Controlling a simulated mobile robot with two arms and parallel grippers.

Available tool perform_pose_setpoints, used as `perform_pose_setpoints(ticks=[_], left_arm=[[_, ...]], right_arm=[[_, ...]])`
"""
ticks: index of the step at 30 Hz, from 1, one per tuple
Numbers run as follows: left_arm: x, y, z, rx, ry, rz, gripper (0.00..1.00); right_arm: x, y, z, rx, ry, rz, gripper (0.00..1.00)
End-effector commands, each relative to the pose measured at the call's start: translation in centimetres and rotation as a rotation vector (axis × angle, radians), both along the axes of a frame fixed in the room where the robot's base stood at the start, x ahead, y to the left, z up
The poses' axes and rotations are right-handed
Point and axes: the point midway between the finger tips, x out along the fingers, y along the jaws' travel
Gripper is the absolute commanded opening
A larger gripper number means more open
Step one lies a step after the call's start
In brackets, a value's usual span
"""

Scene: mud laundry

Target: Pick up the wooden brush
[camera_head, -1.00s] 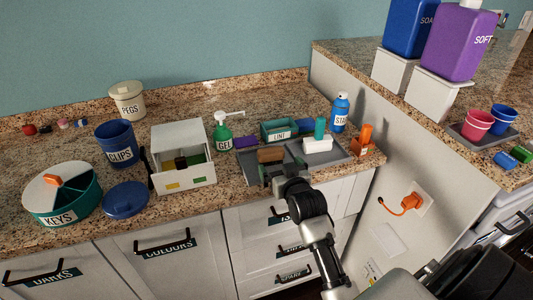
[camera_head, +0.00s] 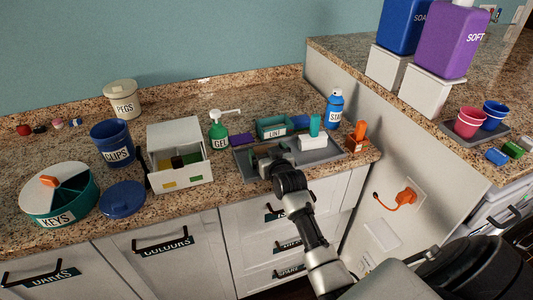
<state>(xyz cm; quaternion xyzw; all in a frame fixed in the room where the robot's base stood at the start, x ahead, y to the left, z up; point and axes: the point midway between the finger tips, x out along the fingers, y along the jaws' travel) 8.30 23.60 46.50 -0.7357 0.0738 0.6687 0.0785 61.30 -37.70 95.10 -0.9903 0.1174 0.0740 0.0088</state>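The grey tray (camera_head: 325,156) lies near the front edge of the granite counter. The brown wooden brush, seen earlier on the left part of this tray, is now mostly hidden behind my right gripper. My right gripper (camera_head: 269,156) is low over the tray's left part, at the brush's place. Its fingers are small and dark here, so I cannot tell whether they are open or closed on the brush. My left gripper is not in view.
The LINT bin (camera_head: 274,132) and green GEL bottle (camera_head: 218,133) stand behind. A white drawer box (camera_head: 180,168) is left. An orange item in a holder (camera_head: 358,140) stands right.

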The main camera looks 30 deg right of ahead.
Motion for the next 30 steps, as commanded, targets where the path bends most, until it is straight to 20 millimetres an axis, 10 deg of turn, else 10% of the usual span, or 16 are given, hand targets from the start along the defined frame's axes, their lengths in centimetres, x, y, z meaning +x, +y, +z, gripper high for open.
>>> perform_pose_setpoints(ticks=[6, 20, 30], left_arm=[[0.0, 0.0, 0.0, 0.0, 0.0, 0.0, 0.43], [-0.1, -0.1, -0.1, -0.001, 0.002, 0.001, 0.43], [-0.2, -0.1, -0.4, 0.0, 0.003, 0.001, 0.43]], right_arm=[[0.0, 0.0, 0.0, 0.0, 0.0, 0.0, 0.64], [-1.0, 0.3, 1.0, 0.0, -0.002, 0.0, 0.63], [-7.4, 1.8, 4.5, -0.001, -0.002, 0.0, 0.63]])
